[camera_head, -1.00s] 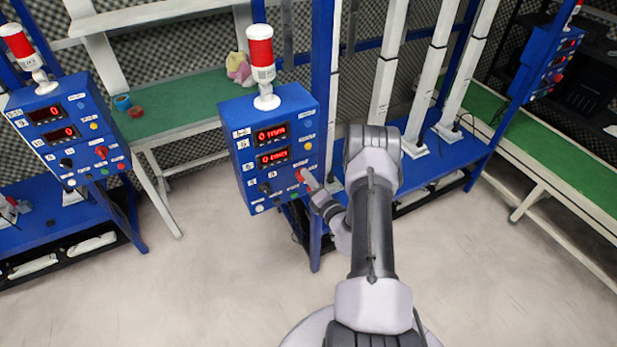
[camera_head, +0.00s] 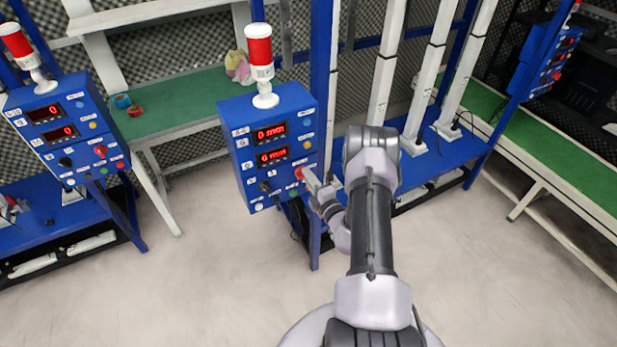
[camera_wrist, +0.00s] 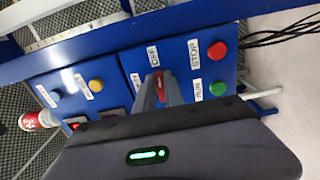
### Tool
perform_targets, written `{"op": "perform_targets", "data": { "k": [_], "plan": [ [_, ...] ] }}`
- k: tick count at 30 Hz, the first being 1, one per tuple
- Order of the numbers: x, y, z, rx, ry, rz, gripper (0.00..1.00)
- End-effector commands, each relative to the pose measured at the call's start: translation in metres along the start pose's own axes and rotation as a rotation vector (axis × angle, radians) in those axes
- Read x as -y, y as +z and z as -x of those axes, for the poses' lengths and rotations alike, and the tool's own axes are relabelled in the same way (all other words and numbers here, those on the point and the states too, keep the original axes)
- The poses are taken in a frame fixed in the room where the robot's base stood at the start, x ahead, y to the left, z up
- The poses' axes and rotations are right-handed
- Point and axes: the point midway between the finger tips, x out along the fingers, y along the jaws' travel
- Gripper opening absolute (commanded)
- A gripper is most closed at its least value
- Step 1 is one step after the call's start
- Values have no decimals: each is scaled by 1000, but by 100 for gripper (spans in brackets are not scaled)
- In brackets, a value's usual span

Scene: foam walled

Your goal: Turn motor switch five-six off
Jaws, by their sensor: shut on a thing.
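The blue control box (camera_head: 240,160) in the middle has two lit red displays and a red rotary switch (camera_head: 299,173) on its right side. My gripper (camera_head: 308,179) reaches this switch from the right. In the wrist view my gripper (camera_wrist: 160,78) is shut on the red switch knob (camera_wrist: 160,86), with its fingers covering part of it. An OFF label (camera_wrist: 153,56) is beside the knob. I cannot read a five-six marking on the box.
A red STOP button (camera_wrist: 217,50) and a green RUN button (camera_wrist: 217,88) are close to my fingers. A similar blue box (camera_head: 75,145) stands at the left. A red-and-white beacon (camera_head: 261,65) tops the middle box. The floor in front is clear.

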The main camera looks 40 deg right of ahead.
Motion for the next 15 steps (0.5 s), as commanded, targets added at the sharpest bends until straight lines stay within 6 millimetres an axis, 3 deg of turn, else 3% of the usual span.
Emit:
{"op": "perform_targets", "data": {
  "k": [10,11,12,13,15],
  "plan": [
    [1,-1,1,-2,-3,-4,0],
    [1,-1,1,-2,-3,-4,19],
    [1,-1,1,-2,-3,-4,26],
    [1,-1,1,-1,-3,-4,32],
    [1,-1,0,-1,-2,-3,35]
  ]
}}
